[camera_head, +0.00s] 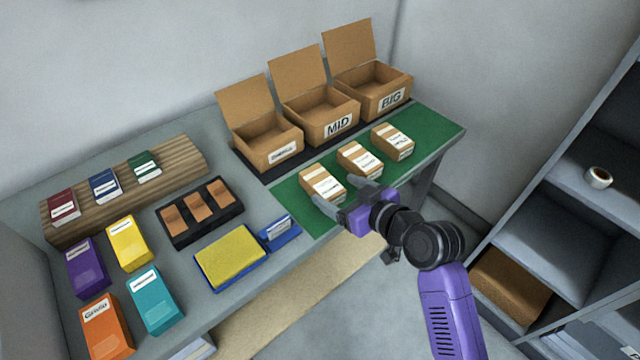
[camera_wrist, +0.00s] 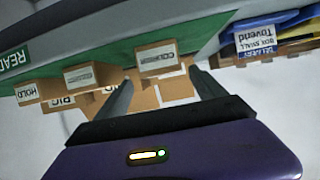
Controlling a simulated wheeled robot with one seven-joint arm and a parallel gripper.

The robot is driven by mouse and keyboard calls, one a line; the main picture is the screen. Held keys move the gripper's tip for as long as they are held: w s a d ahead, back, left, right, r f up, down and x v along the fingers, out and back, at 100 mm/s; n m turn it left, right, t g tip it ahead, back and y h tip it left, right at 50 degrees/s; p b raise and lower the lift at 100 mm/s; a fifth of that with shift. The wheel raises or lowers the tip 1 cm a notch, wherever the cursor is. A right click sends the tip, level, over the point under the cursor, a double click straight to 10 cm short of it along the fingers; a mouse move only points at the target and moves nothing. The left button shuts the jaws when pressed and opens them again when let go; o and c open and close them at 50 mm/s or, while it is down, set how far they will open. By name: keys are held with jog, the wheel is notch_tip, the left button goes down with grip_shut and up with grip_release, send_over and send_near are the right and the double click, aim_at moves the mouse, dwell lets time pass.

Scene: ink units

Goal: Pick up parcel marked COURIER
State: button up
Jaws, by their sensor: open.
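Three small cardboard parcels with white labels stand in a row on the green mat (camera_head: 309,221). The leftmost parcel (camera_head: 322,183) is the one at my gripper (camera_head: 337,190); its label is too small to read in the head view. In the wrist view, the parcel whose label appears to read COURIER (camera_wrist: 157,58) lies ahead, between the lines of my two fingers (camera_wrist: 162,77). My gripper is open and holds nothing. Whether the fingers reach alongside the parcel cannot be told. The middle parcel (camera_head: 359,159) and the right parcel (camera_head: 393,141) stand apart from my gripper.
Open cartons stand behind the parcels, including MID (camera_head: 333,124) and BIG (camera_head: 380,101). A blue tray with a yellow pad (camera_head: 230,262) lies left of the mat. Coloured boxes and a black tray (camera_head: 178,239) fill the table's left. A shelf (camera_head: 550,240) stands right.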

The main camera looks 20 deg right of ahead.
aim_at(327, 186)
jog(key=p+x, duration=0.1)
jog(key=x, duration=0.5)
jog(key=shift+w+a+f, duration=0.15)
jog(key=shift+a+f, duration=0.05)
jog(key=shift+a, duration=0.05)
jog(key=c, duration=1.6)
jog(key=shift+r, duration=0.1)
jog(key=shift+c, duration=0.5)
jog(key=shift+r, duration=0.1)
